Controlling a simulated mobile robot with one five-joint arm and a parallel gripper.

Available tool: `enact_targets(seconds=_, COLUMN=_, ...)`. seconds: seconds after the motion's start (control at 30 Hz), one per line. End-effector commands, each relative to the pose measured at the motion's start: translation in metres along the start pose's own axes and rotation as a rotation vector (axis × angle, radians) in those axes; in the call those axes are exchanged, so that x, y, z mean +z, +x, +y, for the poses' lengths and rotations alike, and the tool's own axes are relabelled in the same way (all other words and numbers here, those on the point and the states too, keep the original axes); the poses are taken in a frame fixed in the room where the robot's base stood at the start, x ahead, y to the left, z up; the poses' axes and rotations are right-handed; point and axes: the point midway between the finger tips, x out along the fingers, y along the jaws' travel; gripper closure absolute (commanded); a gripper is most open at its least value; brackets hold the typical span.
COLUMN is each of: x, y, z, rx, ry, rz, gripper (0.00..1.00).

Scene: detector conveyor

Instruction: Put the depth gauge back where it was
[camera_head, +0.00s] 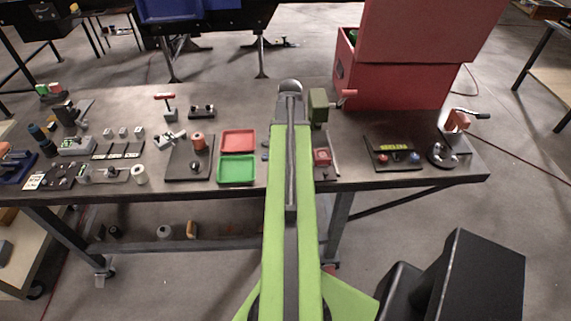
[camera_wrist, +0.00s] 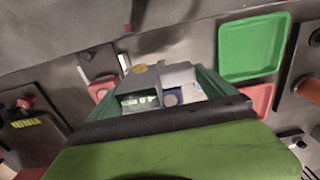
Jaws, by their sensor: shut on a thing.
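The depth gauge (camera_wrist: 147,90), a grey body with a small green display and a blue round button, sits between the green jaws of my gripper (camera_wrist: 162,82) in the wrist view. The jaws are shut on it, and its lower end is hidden. In the head view my arm reaches out over the middle of the workbench (camera_head: 240,105), and the jaws and gauge are hidden under the arm's end. I cannot tell how high the gauge is above the bench. No marked place for the gauge can be made out.
A green tray (camera_head: 237,170) and a red tray (camera_head: 238,141) lie left of my arm. A red box (camera_head: 400,70) stands behind.

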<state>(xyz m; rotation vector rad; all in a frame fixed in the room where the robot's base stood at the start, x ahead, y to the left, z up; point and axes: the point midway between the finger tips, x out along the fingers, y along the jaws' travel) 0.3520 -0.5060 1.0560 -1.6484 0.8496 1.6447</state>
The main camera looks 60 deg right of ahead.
Motion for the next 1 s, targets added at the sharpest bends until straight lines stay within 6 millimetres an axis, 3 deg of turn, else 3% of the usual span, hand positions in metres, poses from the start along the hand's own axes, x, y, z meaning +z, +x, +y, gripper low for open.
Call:
enact_targets(seconds=0.27, x=-0.003, y=0.009, z=-0.01, rx=0.0, ry=0.0, rz=0.0, gripper=0.75)
enact_targets(seconds=0.5, x=-0.003, y=0.048, z=-0.01, rx=0.0, ry=-0.001, rz=0.0, gripper=0.75)
enact_targets(seconds=0.77, x=-0.003, y=0.044, z=-0.01, rx=0.0, ry=-0.002, rz=0.0, gripper=0.75)
enact_targets(seconds=1.0, x=-0.003, y=0.052, z=-0.01, rx=0.0, ry=-0.003, rz=0.0, gripper=0.75)
